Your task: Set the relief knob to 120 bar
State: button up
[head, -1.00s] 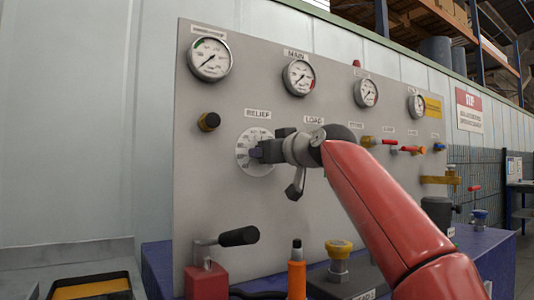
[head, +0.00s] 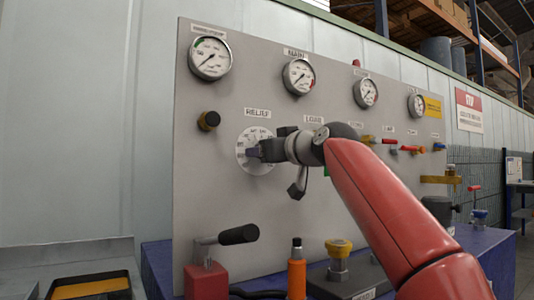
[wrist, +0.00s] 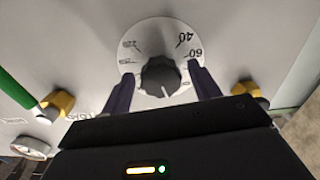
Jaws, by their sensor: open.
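The relief knob (wrist: 160,76) is dark and ridged, in the middle of a white round dial (wrist: 150,35) with 40 and 60 readable at its right. A pale pointer line on the knob points toward the bottom of the wrist view, where my gripper hides the scale. My gripper (wrist: 161,73) is open, one finger on each side of the knob, with gaps showing between. In the head view, my gripper (head: 254,152) is at the dial (head: 245,140) under the RELIEF label (head: 257,113) and covers the knob.
A grey panel (head: 225,220) carries several gauges along its top. A black-handled lever (head: 238,235) and an orange tool (head: 297,270) stand below. A green handle (wrist: 18,88) shows in the wrist view.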

jog(key=b+v, duration=0.3)
jog(key=v, duration=0.4)
jog(key=shift+s, duration=0.15)
